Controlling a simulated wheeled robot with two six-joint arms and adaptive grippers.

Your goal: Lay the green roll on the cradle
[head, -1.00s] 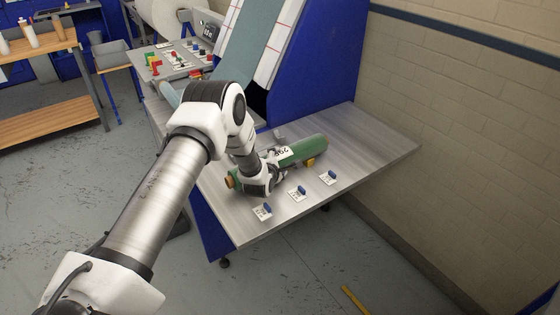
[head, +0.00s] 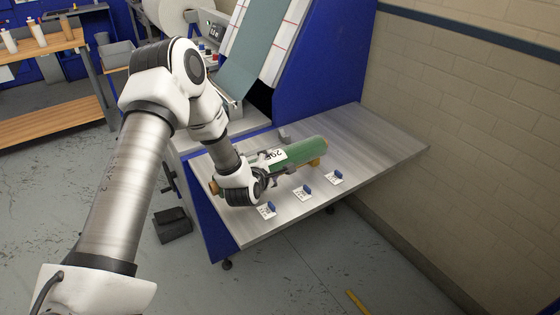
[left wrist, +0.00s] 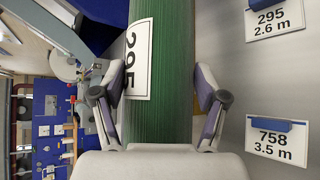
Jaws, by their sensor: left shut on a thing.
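The green roll (head: 300,153) lies lengthwise over the metal tabletop, with a white label reading 295; its brown end shows at the left. In the left wrist view the roll (left wrist: 172,50) runs between the two fingers. My left gripper (head: 273,168) is shut on the roll near its labelled part; the fingers (left wrist: 160,96) press on either side. A yellow block (head: 316,162) shows beside the roll's right end, and a small grey block (head: 284,133) stands behind it. I cannot tell which part is the cradle, or whether the roll touches the table. My right gripper is out of view.
Three tags with blue holders, one of them (head: 303,191), stand along the table's front edge; two read 295 and 758 in the wrist view. The tabletop (head: 385,140) is clear at the right. The blue machine (head: 325,65) rises behind, with a brick wall at the right.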

